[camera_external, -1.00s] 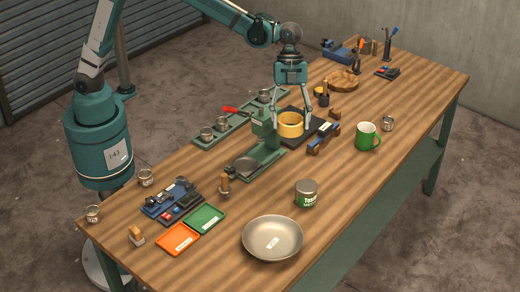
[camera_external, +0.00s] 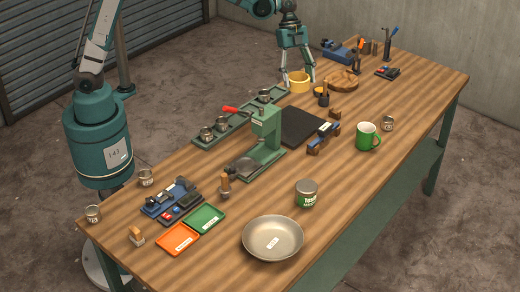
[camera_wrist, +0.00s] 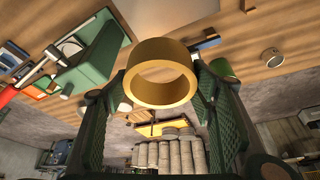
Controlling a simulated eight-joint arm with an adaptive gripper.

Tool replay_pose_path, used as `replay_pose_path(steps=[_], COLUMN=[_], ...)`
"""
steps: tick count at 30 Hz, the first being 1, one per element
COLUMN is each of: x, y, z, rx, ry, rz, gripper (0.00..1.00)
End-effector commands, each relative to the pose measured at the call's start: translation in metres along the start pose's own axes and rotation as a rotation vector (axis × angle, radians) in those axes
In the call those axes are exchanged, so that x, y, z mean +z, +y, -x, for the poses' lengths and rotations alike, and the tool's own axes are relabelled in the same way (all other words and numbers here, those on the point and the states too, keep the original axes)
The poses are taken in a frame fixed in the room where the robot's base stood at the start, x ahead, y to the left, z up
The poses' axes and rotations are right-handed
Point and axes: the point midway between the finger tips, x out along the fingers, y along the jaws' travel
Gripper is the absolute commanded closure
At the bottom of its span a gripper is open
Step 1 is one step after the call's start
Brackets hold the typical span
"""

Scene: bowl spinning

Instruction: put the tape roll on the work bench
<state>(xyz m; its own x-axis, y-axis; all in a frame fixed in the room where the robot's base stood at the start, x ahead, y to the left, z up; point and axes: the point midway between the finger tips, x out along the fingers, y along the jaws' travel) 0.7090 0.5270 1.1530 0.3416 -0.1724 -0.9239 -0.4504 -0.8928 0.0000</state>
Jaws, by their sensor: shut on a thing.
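The yellow tape roll (camera_external: 299,83) is between the fingers of my gripper (camera_external: 299,78), near the far long edge of the wooden work bench (camera_external: 345,185). My gripper is shut on it. In the wrist view the tape roll (camera_wrist: 160,55) shows as a ring between the two green finger pads, with its hole facing the camera. I cannot tell whether its underside touches the bench or hangs just above it.
A round wooden piece (camera_external: 343,79) lies close to the right of the roll. A black mat (camera_external: 302,126) lies bare in front, beside the green press (camera_external: 264,140). A tray with metal cups (camera_external: 240,117) is to the left. Open wood lies at the right front.

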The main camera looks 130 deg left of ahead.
Motion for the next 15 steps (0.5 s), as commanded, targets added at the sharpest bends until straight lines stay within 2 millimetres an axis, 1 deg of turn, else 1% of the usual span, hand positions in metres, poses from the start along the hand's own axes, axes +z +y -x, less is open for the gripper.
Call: replay_pose_path(steps=[1,9,12,14,15], x=[0.01,0.052,0.058,0.061,0.065], y=[-0.005,-0.022,-0.022,-0.022,-0.022], z=[0.005,0.022,0.002,-0.007,-0.015], rx=[-0.006,-0.03,-0.029,-0.029,-0.029], ry=[0.0,0.0,0.0,0.0,0.0], rz=[0.014,0.072,0.069,0.069,0.069], gripper=[0.58,0.58,0.58,0.58,0.58])
